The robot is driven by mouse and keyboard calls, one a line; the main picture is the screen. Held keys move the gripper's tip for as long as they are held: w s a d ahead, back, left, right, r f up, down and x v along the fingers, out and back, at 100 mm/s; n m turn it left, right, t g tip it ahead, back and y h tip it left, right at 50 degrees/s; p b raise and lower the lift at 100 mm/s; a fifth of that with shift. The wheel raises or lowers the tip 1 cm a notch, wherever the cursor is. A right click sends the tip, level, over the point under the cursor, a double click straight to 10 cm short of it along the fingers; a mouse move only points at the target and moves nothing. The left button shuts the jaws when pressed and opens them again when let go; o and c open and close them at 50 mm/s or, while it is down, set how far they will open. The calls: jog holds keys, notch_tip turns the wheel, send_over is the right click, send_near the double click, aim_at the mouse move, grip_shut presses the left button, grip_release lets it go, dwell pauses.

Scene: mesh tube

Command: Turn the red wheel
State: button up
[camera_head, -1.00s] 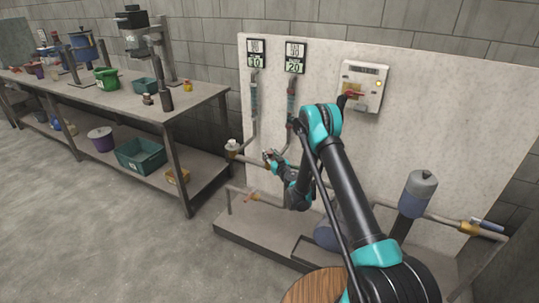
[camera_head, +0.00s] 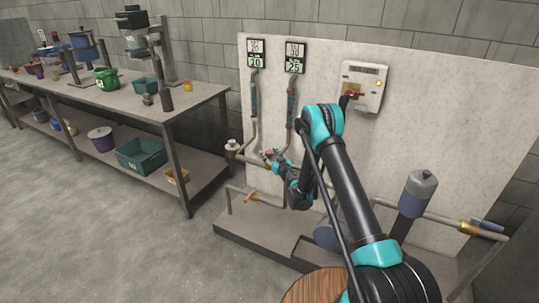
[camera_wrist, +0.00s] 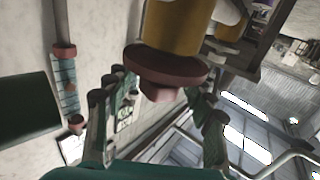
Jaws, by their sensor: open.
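A round, dull red wheel (camera_wrist: 165,68) sits on the end of a yellow-brown cylinder (camera_wrist: 178,25) in the wrist view. My gripper (camera_wrist: 158,112) is open, with its teal and dark fingers spread to the left and right of the wheel. I cannot tell whether any finger touches it. In the head view my gripper (camera_head: 271,156) is at the pipework in front of the pale panel, and the wheel is too small and covered to make out clearly there.
A grey-capped blue cylinder (camera_head: 417,194) stands right of my arm. A workbench (camera_head: 180,104) stands left.

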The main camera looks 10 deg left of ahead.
aim_at(270, 152)
notch_tip(270, 152, up, 10)
dwell(0.6)
jog(key=shift+f, duration=0.1)
